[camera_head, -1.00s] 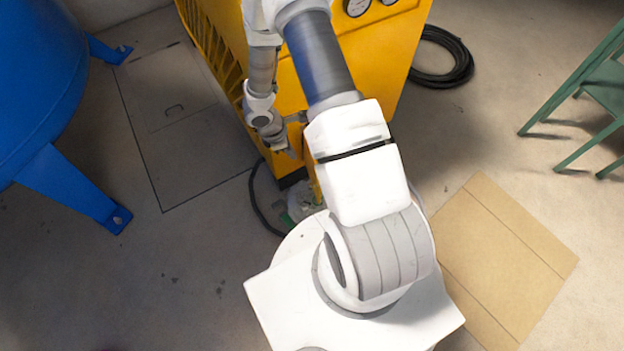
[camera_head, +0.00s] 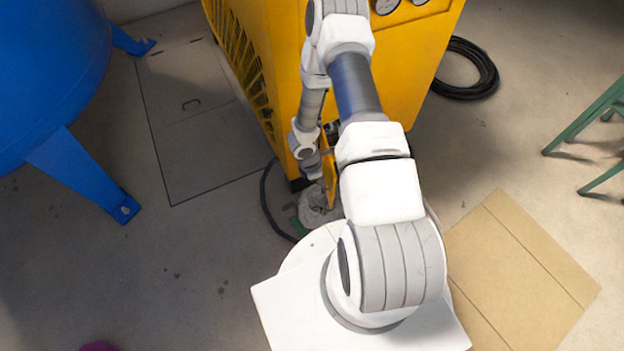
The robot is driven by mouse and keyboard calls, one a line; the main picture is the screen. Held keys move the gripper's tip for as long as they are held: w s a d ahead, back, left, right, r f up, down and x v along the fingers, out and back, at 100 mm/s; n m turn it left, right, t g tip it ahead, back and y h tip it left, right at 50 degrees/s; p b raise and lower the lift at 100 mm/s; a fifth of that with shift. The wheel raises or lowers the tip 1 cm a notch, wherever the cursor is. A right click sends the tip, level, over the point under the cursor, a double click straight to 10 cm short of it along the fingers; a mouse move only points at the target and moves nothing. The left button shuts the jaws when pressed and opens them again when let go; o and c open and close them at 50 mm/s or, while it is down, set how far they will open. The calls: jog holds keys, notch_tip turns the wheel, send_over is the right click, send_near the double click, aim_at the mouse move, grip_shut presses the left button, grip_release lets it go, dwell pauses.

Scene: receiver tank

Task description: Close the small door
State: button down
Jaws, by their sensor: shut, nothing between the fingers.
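The small door (camera_head: 329,186) is a narrow yellow panel low on the front of the yellow cabinet (camera_head: 285,60). It stands open, jutting out from the cabinet, and my arm hides part of it. My gripper (camera_head: 316,174) hangs down at the cabinet's front left corner, close beside the door on its left. It is shut and empty, though its fingertips are small and hard to make out. I cannot tell whether it touches the door.
A blue tank (camera_head: 45,80) with splayed legs stands at the left. A black cable (camera_head: 268,205) runs along the floor by the cabinet. Cardboard (camera_head: 520,275) lies at the right, with a coiled black hose (camera_head: 480,70) and a green frame (camera_head: 590,125) beyond.

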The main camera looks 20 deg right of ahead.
jog(key=shift+s+d, duration=0.2)
jog(key=shift+d, duration=0.65)
jog(key=shift+d, duration=0.1)
